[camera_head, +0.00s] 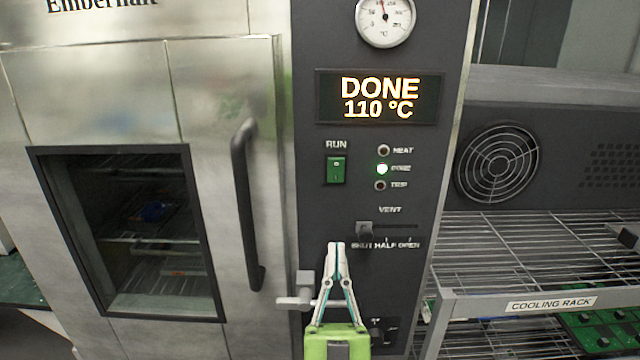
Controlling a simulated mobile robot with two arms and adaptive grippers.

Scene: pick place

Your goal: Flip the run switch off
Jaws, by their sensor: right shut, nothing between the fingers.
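The run switch (336,170) is a small green rocker under the label RUN on the dark control panel (310,225). Its exact rocker position is too small to tell. The display (380,97) above it reads DONE 110 °C, and the green middle lamp (382,169) of three is lit. My right gripper (334,246) points up the panel, below the run switch and just lower left of the vent slider (365,230). Its fingers are shut with nothing between them, apart from the switch in the picture. My left gripper is not in view.
The steel oven door (225,75) with its dark handle (246,205) and window is on the left. A latch (296,290) juts out left of my gripper. A round gauge (386,17) sits above the display. The wire cooling rack (530,250) and a fan grille (498,164) are right.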

